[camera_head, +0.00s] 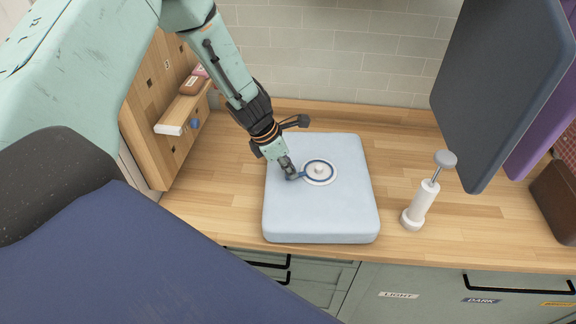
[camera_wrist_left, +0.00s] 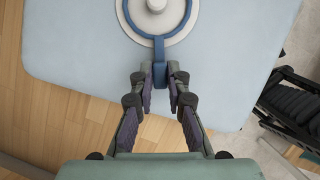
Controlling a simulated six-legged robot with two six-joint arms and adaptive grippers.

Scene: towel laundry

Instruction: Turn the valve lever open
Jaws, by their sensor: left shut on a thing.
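The valve is a white round disc (camera_head: 320,180) with a blue ring and a pale centre knob, set on a light blue cushion-like block (camera_head: 320,225). A short blue lever (camera_wrist_left: 159,49) sticks out from the ring. In the head view it points left; in the left wrist view it points down toward my fingers. My left gripper (camera_head: 291,174) reaches down over the block's left part. In the left wrist view its fingertips (camera_wrist_left: 160,75) are shut on the lever's end. The fingertips partly hide that end. My right gripper is not in view.
A white hand pump (camera_head: 421,203) stands on the wooden counter (camera_head: 225,200) right of the block. A dark hanging towel (camera_head: 495,90) is at upper right. A wooden pegboard with a shelf (camera_head: 182,112) stands at left. Drawers are below the counter's front edge.

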